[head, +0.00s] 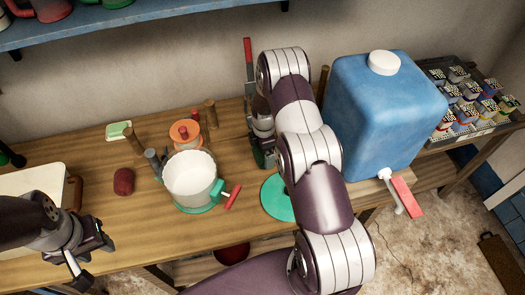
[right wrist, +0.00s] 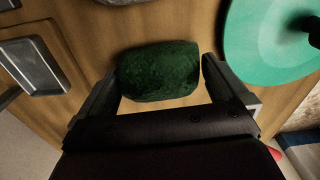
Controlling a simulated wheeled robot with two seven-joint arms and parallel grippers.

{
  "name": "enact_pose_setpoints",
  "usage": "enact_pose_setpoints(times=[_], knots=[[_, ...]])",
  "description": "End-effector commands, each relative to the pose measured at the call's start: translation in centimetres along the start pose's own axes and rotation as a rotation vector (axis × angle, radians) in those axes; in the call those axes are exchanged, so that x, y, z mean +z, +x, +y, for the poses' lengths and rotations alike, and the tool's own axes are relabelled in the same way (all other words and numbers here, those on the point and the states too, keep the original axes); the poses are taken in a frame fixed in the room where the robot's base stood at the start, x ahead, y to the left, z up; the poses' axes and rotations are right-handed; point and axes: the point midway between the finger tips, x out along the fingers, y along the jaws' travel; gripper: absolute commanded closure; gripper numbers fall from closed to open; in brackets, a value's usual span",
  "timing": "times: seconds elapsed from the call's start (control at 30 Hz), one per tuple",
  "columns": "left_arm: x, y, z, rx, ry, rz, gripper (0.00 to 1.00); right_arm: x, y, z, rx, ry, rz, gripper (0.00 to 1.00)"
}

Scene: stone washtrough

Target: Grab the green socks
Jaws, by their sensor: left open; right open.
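The green socks, a dark green rolled bundle (right wrist: 160,72), lie on the wooden table in the right wrist view. My right gripper (right wrist: 158,78) is open, with one finger at the left end of the bundle and the other at its right end. I cannot tell whether the fingers touch it. In the head view my right arm reaches over the table and largely hides the socks. My left gripper (head: 90,262) is open and empty at the lower left, over the table's front edge.
A green disc (head: 276,200) lies beside my right arm. A white pot (head: 190,178), a dark red bundle (head: 123,181) and a green-and-white block (head: 119,130) are to the left. A blue water container (head: 385,115) stands close on the right. A metal tray (right wrist: 32,65) is nearby.

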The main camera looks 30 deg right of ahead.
Motion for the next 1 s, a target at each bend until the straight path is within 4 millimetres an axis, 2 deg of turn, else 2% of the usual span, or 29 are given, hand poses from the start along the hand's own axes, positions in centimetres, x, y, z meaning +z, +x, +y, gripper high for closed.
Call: enact_pose_setpoints(times=[0.1, 0.3, 0.33, 0.43, 0.47, 0.77, 0.87, 1.0], knots=[[0.0, -0.4, 0.0, 0.000, 0.000, -0.001, 0.57, 0.0, 1.2, 0.0, 0.002, 0.000, -0.001, 0.00], [0.0, -0.3, 0.0, 0.000, 0.000, -0.001, 0.57, 0.0, 1.5, 0.1, 0.004, 0.000, -0.001, 0.00], [0.0, -0.3, 0.0, 0.000, 0.000, -0.001, 0.57, 0.0, 1.5, 0.1, 0.004, 0.000, -0.001, 0.03], [0.0, -0.3, 0.0, 0.000, 0.000, -0.001, 0.57, 0.0, 1.5, 0.1, 0.003, 0.000, -0.001, 0.36], [0.0, -0.3, 0.0, 0.000, 0.000, -0.001, 0.57, 0.0, 1.5, 0.1, 0.003, 0.000, -0.001, 0.40], [0.0, -0.2, 0.0, 0.000, 0.000, -0.001, 0.57, 0.0, 1.2, 0.1, 0.004, 0.000, -0.001, 0.40], [0.0, 0.2, 0.0, 0.000, 0.000, -0.001, 0.57, 0.0, 0.5, 0.2, 0.005, 0.000, -0.001, 0.40], [0.1, 1.1, 0.0, 0.000, 0.000, -0.001, 0.57, 0.0, -1.7, 0.2, 0.005, 0.000, -0.001, 0.40]])
